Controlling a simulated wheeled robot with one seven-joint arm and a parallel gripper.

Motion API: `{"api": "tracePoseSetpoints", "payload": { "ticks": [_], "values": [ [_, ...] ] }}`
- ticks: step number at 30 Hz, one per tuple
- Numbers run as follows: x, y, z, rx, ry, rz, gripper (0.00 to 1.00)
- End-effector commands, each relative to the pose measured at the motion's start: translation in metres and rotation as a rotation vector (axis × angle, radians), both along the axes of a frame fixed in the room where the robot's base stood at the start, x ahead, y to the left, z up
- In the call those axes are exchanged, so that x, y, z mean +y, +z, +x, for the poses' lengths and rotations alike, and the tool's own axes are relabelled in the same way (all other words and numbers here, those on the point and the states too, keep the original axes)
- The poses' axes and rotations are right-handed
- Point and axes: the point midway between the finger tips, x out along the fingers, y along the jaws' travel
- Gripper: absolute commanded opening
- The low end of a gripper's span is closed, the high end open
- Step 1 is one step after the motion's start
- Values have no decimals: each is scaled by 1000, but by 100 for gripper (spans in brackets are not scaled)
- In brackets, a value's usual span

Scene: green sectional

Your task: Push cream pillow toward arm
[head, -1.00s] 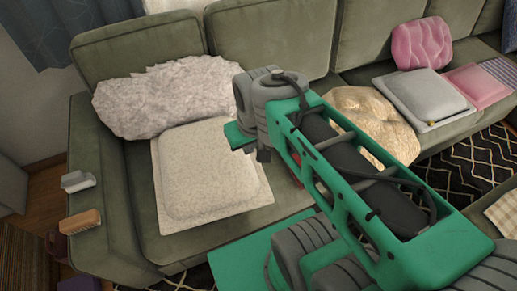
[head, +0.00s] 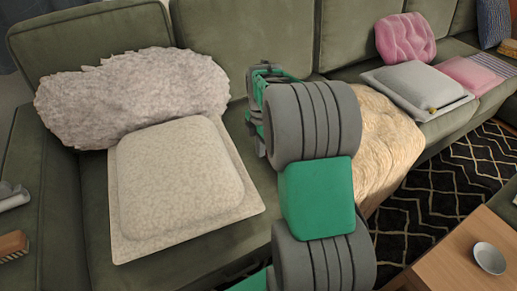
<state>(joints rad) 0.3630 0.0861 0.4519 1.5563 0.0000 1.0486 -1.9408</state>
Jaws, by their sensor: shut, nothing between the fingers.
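The cream pillow (head: 180,180), square with a flat border, lies on the green sofa seat. Its back edge touches or is overlapped by a fluffy grey-white pillow (head: 135,95) leaning on the backrest. The sofa's left arm (head: 30,165) is at the far left, with a strip of bare seat between it and the cream pillow. My gripper (head: 258,125) shows only in part, behind my large grey and green arm links. It is right of the cream pillow, apart from it in the picture, and appears empty. Its fingertips are mostly hidden.
A tan crumpled cushion (head: 385,140) lies right of my arm. A grey pillow (head: 415,90) and pink pillows (head: 405,38) are farther right. A brush (head: 12,246) rests on the sofa arm. A wooden table (head: 460,265) with a small bowl (head: 490,258) is at lower right.

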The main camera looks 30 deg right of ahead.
Motion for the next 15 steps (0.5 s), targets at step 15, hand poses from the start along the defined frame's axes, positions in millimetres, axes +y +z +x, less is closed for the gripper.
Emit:
{"api": "tracePoseSetpoints", "payload": {
  "ticks": [15],
  "values": [
    [38, -50, 0, -1, 1, -1, 0]
  ]
}}
